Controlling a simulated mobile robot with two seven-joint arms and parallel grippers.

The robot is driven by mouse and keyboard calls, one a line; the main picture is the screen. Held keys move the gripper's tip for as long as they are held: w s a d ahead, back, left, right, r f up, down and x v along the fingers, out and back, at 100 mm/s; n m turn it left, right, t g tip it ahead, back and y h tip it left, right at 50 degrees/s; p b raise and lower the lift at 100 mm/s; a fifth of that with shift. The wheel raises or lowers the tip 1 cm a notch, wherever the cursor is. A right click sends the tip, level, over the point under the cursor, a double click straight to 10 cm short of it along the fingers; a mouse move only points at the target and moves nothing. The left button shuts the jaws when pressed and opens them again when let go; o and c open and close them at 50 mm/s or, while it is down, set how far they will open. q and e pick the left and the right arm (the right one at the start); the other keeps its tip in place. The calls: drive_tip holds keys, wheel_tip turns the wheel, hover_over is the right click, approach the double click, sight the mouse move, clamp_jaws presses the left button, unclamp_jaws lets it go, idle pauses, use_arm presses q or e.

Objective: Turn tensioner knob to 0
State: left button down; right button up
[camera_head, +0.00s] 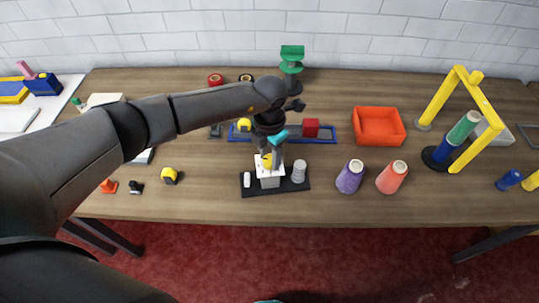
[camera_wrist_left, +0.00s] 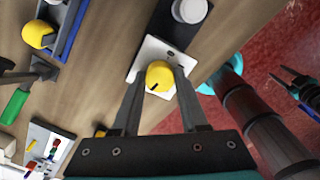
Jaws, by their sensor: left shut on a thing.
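The tensioner knob (camera_wrist_left: 158,74) is yellow with a short dark mark, set on a white plate (camera_wrist_left: 150,50). In the left wrist view the mark lies toward the knob's lower left. In the head view the knob (camera_head: 267,161) is partly hidden under my left gripper (camera_head: 272,150). My left gripper (camera_wrist_left: 157,82) comes down from above, with a finger on each side of the knob, shut on it. Any scale numbers are too small to read. My right gripper (camera_wrist_left: 285,82) shows at the right edge of the left wrist view, over the red floor; its opening is unclear.
The knob's unit stands on a black base (camera_head: 294,185) with a grey cylinder (camera_head: 299,171) to its right. Purple (camera_head: 349,177) and coral (camera_head: 392,177) cones stand further right. An orange bin (camera_head: 379,126) and blue rail tray (camera_head: 325,140) lie behind. The table's front edge is close.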

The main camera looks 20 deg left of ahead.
sight(270, 159)
idle(0.6)
use_arm(q)
drive_tip(key=shift+c, duration=2.1)
unclamp_jaws()
drive_tip(key=shift+r, duration=0.1)
wheel_tip(270, 159, up, 15)
drive_tip(key=shift+b, duration=0.45)
